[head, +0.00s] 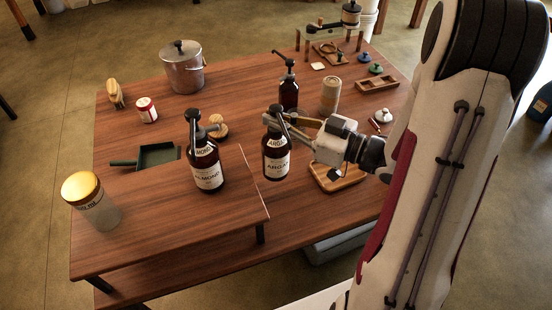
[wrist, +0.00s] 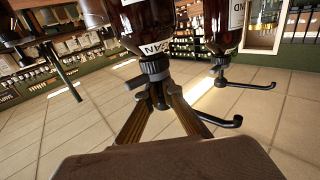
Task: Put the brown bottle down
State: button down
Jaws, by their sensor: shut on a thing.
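A brown bottle (head: 270,142) with a black pump and a cream label reading "ARGAN" is upright just right of the raised wooden shelf. My gripper (head: 280,117) reaches it from the right and is shut on its neck, below the pump head. I cannot tell whether its base touches the table. In the wrist view the picture is upside down; the held bottle (wrist: 145,22) shows at the top, with my gripper's fingers (wrist: 158,95) meeting at its pump collar. A second brown bottle (head: 207,172) labelled "ALMOND" stands on the shelf. A third brown pump bottle (head: 289,93) stands farther back.
The raised shelf (head: 150,235) also holds a yellow-lidded jar (head: 92,202). A wooden tray (head: 340,183) lies under my wrist. A tan cylinder (head: 330,95) stands behind my gripper. A metal pot (head: 183,70) stands at the back left. Bare tabletop (head: 235,80) lies between pot and bottles.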

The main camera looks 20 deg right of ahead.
aim_at(283, 139)
jog(key=shift+f, duration=2.6)
jog(key=shift+f, duration=2.25)
jog(key=c, duration=1.9)
grip_release()
jog(key=shift+r, duration=0.1)
